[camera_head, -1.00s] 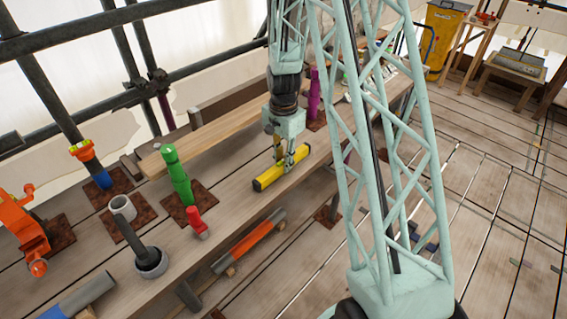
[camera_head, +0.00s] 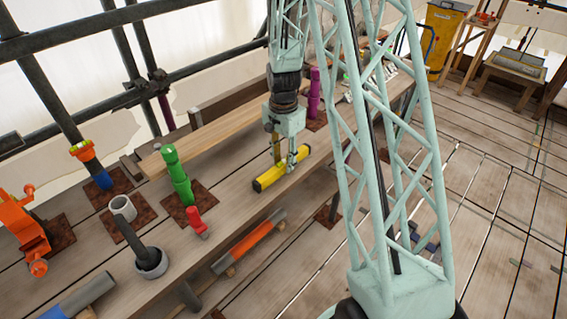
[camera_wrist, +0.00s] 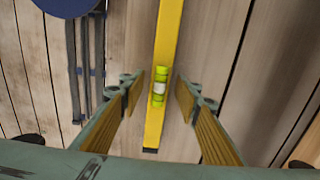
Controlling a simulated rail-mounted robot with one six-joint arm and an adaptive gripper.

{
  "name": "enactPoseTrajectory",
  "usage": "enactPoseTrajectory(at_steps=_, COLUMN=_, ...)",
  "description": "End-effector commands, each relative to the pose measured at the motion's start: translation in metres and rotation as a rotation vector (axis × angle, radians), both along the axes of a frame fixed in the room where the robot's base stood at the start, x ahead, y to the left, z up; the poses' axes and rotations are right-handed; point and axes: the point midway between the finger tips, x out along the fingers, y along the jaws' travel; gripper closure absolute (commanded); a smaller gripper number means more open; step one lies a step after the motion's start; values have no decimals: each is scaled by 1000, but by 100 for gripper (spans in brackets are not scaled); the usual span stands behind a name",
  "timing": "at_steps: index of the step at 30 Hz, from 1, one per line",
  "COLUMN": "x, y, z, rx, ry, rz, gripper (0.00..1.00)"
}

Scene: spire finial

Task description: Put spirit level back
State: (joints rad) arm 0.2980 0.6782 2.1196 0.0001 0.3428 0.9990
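The yellow spirit level (camera_head: 268,181), with dark end caps, lies flat on the wooden bench (camera_head: 235,205). In the wrist view the level (camera_wrist: 164,45) runs up the picture and shows a green vial. My gripper (camera_head: 284,165) is over the level's middle, pointing down. In the wrist view my gripper (camera_wrist: 160,95) has its two tan-padded fingers on either side of the level, with a visible gap on each side. It is open and not holding it.
A green post (camera_head: 178,175), a red piece (camera_head: 195,222) and a grey cup (camera_head: 150,262) stand left of the level. A long plank (camera_head: 215,132) lies behind it. An orange-and-grey tube (camera_head: 250,241) lies below the bench's front edge.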

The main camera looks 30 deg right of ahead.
Motion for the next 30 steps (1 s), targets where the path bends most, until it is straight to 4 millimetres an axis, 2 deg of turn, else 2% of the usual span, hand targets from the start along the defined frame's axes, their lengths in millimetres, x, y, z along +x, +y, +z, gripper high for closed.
enactPoseTrajectory(at_steps=21, x=0, y=0, z=85, rx=-1, ry=-1, rz=0, gripper=70)
enactPoseTrajectory(at_steps=30, x=0, y=0, z=108, rx=0, ry=0, rz=0, gripper=70)
